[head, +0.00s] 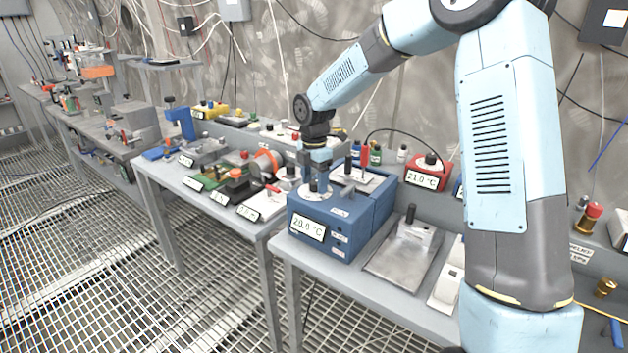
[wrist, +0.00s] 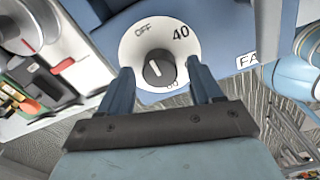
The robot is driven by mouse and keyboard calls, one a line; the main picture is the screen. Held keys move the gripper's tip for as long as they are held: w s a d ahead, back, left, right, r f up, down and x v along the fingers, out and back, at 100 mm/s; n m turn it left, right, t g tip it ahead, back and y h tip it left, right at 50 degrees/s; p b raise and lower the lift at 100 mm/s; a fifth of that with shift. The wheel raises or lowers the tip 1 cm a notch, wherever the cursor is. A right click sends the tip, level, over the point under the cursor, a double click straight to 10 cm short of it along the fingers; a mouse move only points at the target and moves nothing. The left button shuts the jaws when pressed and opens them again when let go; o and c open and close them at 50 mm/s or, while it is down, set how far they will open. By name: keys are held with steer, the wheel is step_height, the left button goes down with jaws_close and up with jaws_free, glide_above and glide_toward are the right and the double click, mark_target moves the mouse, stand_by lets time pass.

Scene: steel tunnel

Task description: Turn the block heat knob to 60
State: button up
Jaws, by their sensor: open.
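The blue block heater (head: 346,237) stands on the bench, and its front display (head: 308,228) reads 20.0 °C. In the wrist view its black heat knob (wrist: 159,67) sits on a white dial (wrist: 133,47) marked OFF and 40, with another number partly hidden at the lower edge. A short pale line on the knob points up toward OFF, slightly left. My gripper (wrist: 160,75) is open, its two fingers apart on either side of the dial's lower half. In the head view my gripper (head: 315,178) is above the heater's front left; whether the fingers touch the knob cannot be told.
A metal plate (head: 402,250) with an upright black handle lies right of the heater. A red unit (head: 428,172) reading 21.0 °C stands behind it, with a black cable and a red probe. Several small devices crowd the bench to the left.

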steer(key=c, duration=1.1)
steer(key=shift+o, duration=0.2)
steer(key=shift+a+m, duration=0.1)
steer(key=shift+m, duration=0.2)
steer(key=m, duration=0.5)
steer(key=shift+w+r, duration=0.1)
steer(key=shift+w, duration=0.05)
steer(key=m, duration=0.6)
steer(key=shift+w+m, duration=0.15)
steer(key=shift+m, duration=0.25)
steer(key=m, duration=0.5)
steer(key=shift+w, duration=0.1)
steer(key=m, duration=0.6)
steer(key=shift+m, duration=0.3)
